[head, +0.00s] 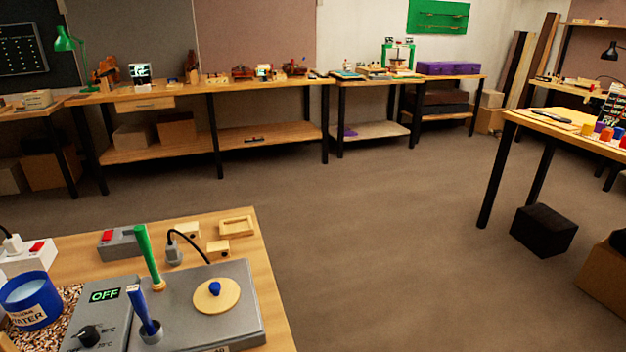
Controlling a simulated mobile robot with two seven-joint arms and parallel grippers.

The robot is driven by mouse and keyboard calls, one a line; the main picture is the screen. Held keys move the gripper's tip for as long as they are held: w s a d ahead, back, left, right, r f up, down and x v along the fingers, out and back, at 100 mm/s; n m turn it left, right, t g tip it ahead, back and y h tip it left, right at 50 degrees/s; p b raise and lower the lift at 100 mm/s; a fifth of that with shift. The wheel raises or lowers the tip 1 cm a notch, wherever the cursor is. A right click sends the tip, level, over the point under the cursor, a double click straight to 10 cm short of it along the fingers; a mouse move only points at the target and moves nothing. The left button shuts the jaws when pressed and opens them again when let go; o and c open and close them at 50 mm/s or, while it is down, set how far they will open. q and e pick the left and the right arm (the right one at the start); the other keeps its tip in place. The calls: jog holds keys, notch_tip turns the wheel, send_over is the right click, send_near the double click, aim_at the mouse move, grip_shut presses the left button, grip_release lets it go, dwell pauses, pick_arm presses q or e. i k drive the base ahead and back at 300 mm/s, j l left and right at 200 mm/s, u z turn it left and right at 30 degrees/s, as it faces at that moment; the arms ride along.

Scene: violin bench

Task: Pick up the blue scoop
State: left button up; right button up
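A blue stick-like handle (139,306) stands tilted in a small grey-blue holder (152,337) on the grey hot-plate unit at the lower left. It may be the blue scoop, but its lower end is hidden in the holder, so I cannot tell its full shape. A green stick (147,253) leans just behind it. A blue pot (32,302) labelled WATER stands at the far left. Neither of my grippers shows in the head view.
The grey unit (235,330) shows OFF and carries a round wooden lid (215,296) with a blue knob. Floor (370,240) is open to the right. A black box (543,230) stands there.

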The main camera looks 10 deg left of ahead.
aim_at(153, 329)
jog(key=u, duration=1.4)
